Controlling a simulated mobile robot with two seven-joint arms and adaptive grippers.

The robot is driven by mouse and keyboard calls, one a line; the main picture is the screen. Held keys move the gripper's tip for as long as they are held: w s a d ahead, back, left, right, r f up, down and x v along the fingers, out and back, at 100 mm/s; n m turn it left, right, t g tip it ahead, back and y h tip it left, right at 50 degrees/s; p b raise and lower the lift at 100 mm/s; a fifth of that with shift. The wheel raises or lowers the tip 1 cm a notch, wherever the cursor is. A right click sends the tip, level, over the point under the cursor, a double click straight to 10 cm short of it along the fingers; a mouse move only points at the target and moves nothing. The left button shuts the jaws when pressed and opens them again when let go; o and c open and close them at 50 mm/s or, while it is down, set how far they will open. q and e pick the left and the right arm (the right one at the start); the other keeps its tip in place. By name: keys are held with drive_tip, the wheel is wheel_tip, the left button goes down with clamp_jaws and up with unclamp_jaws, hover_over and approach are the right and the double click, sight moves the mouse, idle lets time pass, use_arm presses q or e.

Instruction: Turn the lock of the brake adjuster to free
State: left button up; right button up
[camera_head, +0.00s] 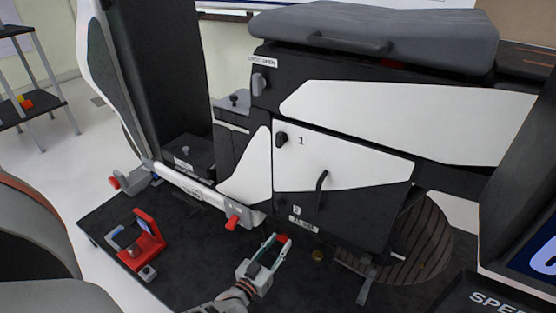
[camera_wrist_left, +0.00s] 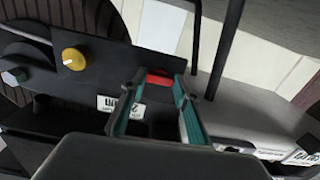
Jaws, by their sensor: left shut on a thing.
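My left gripper (camera_head: 279,239) reaches in from the bottom of the head view, low in front of the dark panel. Its fingers are shut on a small red piece, which I take to be the lock (camera_head: 284,238) of the brake adjuster. In the left wrist view the red lock (camera_wrist_left: 158,80) shows between the tips of the gripper (camera_wrist_left: 158,84). A yellow knob (camera_wrist_left: 73,58), perhaps the adjuster, sits beside it on the same dark panel; in the head view the knob (camera_head: 318,255) is right of my gripper. The lock's setting cannot be read. My right gripper is out of view.
A black curved handle (camera_head: 321,188) and a black knob (camera_head: 281,139) stick out of the panels above. A white bar with red-ended fittings (camera_head: 233,222) lies left of my gripper. A red bracket (camera_head: 148,239) stands farther left on the dark platform (camera_head: 190,255).

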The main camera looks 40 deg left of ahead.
use_arm(q)
drive_tip(key=shift+m, duration=0.4)
drive_tip(key=o, duration=1.1)
drive_tip(key=v, duration=1.2)
drive_tip(key=shift+f, duration=0.1)
